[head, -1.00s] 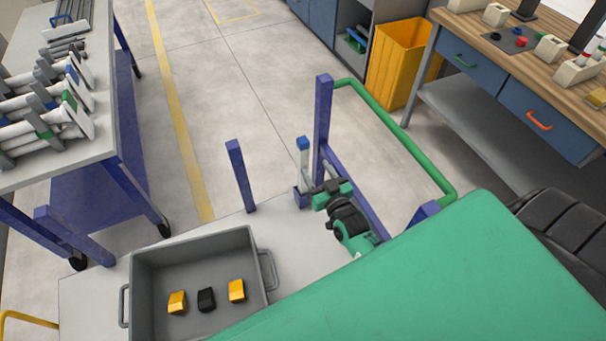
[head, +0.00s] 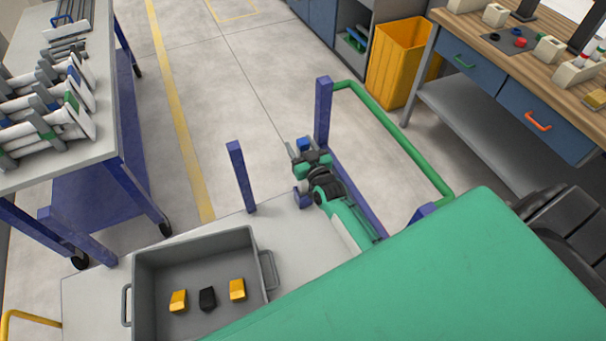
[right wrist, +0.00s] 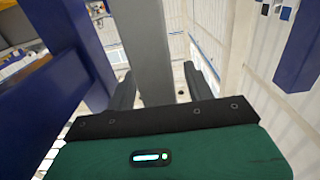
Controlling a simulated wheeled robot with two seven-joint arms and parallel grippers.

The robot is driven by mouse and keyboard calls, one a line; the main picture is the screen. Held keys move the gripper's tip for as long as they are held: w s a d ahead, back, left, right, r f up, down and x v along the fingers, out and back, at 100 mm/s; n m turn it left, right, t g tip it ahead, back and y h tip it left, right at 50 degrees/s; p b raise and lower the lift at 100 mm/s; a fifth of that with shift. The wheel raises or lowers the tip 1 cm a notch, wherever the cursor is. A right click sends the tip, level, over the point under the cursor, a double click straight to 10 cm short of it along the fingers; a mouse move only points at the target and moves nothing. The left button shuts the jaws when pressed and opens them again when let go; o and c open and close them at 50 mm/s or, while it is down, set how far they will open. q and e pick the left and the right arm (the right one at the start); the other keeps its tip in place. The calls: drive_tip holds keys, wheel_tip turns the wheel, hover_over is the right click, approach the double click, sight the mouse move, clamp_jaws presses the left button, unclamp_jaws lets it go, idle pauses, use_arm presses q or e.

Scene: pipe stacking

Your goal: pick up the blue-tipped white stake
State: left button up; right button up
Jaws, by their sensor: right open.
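The blue-tipped white stake (head: 304,144) stands upright at the cart's far edge, beside a tall blue post. Only its blue tip shows clearly in the head view; my right gripper hides most of its shaft. My right gripper (head: 303,154) is open, with its fingers around the upper part of the stake, just below the tip. In the right wrist view a grey, shaded shaft (right wrist: 146,45), which looks like the stake, passes between the two open fingers (right wrist: 160,88). Whether a finger touches it I cannot tell. My left gripper is not in view.
The tall blue post (head: 323,112) and a green rail (head: 400,140) stand close to my right gripper. A shorter blue post (head: 241,177) is to the left. A grey bin (head: 195,250) holds yellow and black blocks. A rack of pipes (head: 50,110) is at far left.

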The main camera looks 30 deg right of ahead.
drive_tip(key=shift+c, duration=0.6)
clamp_jaws()
drive_tip(key=shift+r, duration=0.2)
